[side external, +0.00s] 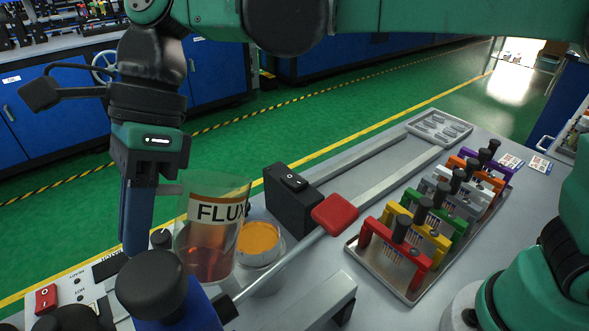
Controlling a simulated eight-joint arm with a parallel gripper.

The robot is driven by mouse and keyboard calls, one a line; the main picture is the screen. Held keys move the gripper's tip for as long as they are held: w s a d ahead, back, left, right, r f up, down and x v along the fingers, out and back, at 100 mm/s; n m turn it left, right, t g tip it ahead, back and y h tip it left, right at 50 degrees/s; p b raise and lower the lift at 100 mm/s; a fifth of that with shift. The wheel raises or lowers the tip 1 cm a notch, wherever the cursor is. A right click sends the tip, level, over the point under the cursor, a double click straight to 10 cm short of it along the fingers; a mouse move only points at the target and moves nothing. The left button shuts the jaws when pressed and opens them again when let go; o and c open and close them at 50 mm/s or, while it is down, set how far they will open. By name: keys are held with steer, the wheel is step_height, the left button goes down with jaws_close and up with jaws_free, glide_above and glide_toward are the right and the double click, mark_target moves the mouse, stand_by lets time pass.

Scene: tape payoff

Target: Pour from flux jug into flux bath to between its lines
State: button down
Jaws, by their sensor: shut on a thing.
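The flux jug (208,257) is a clear cup with a FLUX label and reddish-amber liquid in its lower part. My gripper (150,222) is at the jug's left side, shut on it; the exact contact is partly hidden by the blue finger. The jug looks nearly upright, and no stream shows from its rim. The flux bath (272,270) is a pale round pot just right of and behind the jug, with orange liquid inside. The jug covers part of the bath's left side. The lines on the bath cannot be made out.
A black switch box (291,200) stands behind the bath, and a red-ended lever (335,214) passes close on its right. A tray (408,296) of coloured clamps lies to the right. A black-capped blue part (152,285) stands close in front of the jug.

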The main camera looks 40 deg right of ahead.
stand_by(0.4)
steer(key=w+d+n+t+h, duration=0.3)
steer(key=w+d+n+h, duration=0.35)
steer(key=d, duration=0.55)
steer(key=d+f+n+y, duration=0.1)
steer(key=d+f+n, duration=0.1)
steer(key=d+n, duration=0.9)
steer(key=d, duration=0.7)
steer(key=shift+w+f+b, duration=0.3)
